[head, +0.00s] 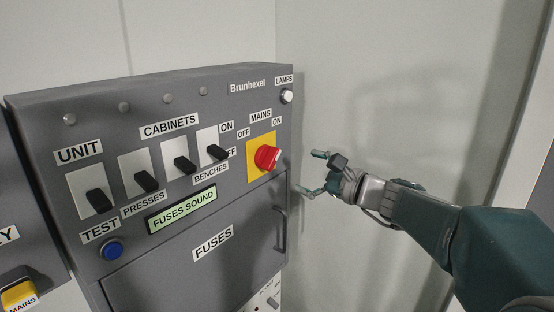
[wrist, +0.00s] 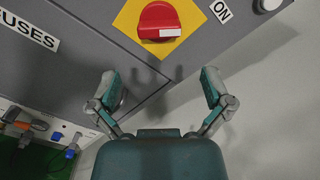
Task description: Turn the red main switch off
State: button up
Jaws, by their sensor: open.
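The red main switch (head: 267,157) is a round knob on a yellow plate (head: 254,170) at the right of the grey panel, under the MAINS label. OFF stands at its upper left and ON at its upper right. In the wrist view the red knob (wrist: 160,22) is at the top centre, with a pale mark on its front bar. My gripper (head: 312,173) is open and empty, to the right of the knob and apart from it. In the wrist view its two fingers (wrist: 160,83) are spread below the knob, touching nothing I can see.
The panel has several black rocker switches (head: 146,181), a blue TEST button (head: 111,250), a display reading FUSES SOUND (head: 182,208) and a white lamp button (head: 286,96). A handle (head: 281,229) stands out from the FUSES door below the knob. A wall is at the right.

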aim_at(276, 161)
jog(key=x, duration=0.9)
jog(key=shift+w+a, duration=0.15)
jog(key=shift+a, duration=0.15)
jog(key=c, duration=1)
